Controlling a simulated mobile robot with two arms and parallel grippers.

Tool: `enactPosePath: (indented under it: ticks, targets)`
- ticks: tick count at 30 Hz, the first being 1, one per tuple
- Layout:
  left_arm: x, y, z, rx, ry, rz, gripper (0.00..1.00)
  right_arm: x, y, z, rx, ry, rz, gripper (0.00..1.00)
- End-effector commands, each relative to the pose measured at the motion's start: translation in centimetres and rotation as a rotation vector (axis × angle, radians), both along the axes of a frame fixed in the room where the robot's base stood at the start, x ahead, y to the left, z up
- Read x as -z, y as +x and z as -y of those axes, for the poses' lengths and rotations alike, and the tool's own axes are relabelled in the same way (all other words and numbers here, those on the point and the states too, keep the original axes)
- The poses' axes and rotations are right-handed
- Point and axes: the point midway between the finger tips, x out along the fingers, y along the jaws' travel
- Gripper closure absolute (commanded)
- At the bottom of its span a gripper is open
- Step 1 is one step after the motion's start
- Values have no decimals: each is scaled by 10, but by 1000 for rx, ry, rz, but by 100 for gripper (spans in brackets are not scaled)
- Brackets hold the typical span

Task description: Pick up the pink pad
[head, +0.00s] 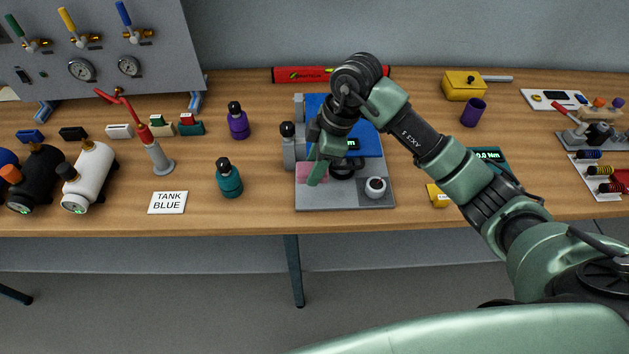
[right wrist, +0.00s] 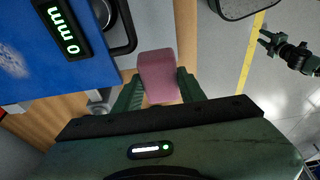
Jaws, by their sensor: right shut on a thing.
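The pink pad (head: 305,172) shows beside the green fingertips of my right gripper (head: 318,170), over the left part of the grey test fixture (head: 340,202). In the right wrist view the pink pad (right wrist: 158,78) sits between the two green fingers of my right gripper (right wrist: 160,90), which is shut on it. I cannot tell how far the pad is above the fixture plate. A green and black gripper, apparently my left one (right wrist: 268,40), shows small at the upper right of the right wrist view, over the floor. Its jaw state is unclear.
The fixture has a blue plate (head: 369,140), a dark display (right wrist: 62,28) and a white-topped knob (head: 376,187). A yellow block (head: 438,195) lies right. The table front is mostly clear.

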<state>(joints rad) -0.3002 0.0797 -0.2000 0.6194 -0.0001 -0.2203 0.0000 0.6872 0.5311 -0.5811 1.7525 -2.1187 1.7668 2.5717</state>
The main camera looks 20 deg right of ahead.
Motion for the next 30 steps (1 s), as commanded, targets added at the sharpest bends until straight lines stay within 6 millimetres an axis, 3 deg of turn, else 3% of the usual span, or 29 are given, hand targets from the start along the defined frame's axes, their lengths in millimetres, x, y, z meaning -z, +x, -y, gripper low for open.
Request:
enactPosePath:
  ticks: [9,15,21,29,30]
  targets:
    - [17,0,0,0,0,1,64,-72,1,0,0,0,7,98]
    - [21,0,0,0,0,1,64,-107,1,0,0,0,3,98]
    - [22,0,0,0,0,1,64,-120,0,0,0,0,0,98]
    - [22,1,0,0,0,1,64,-122,0,0,1,-1,-1,98]
    - [22,1,0,0,0,1,64,-122,0,0,1,-1,-1,63]
